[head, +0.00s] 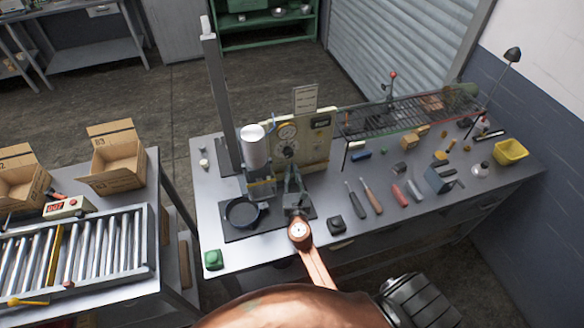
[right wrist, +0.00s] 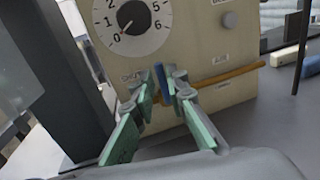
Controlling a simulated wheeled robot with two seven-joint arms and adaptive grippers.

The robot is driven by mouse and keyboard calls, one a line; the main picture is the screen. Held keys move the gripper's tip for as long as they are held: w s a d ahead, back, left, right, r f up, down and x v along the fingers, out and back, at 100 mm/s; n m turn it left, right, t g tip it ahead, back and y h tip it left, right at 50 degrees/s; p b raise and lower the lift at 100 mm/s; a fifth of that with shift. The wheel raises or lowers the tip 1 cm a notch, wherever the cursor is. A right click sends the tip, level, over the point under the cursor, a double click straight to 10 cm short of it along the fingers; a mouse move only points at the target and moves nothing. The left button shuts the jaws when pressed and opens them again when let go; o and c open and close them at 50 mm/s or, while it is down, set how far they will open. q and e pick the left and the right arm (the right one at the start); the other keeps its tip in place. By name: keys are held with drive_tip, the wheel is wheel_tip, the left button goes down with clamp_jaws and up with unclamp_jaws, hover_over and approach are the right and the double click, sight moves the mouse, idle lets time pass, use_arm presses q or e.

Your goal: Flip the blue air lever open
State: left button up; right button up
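The blue air lever (right wrist: 161,77) stands roughly upright in the right wrist view, on the front of the cream panel (right wrist: 221,62), below the gauge. My right gripper (right wrist: 163,88) has its green-padded fingers apart, with the lever between or just beyond the tips. I cannot tell whether a finger touches it. In the head view my right gripper (head: 292,183) is in front of the panel (head: 318,147) and hides the lever. My left gripper is not in view.
The white gauge (right wrist: 133,24) reads near zero. A yellow hose (right wrist: 228,75) runs right from the lever area. A dark pan (head: 243,213) and a white cylinder (head: 254,148) are left of my gripper. Screwdrivers (head: 372,197) lie to the right. A wire rack (head: 410,114) stands behind them.

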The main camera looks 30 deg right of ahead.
drive_tip(key=shift+x, duration=1.3)
drive_tip(key=shift+s, duration=0.1)
drive_tip(key=shift+c, duration=0.5)
clamp_jaws()
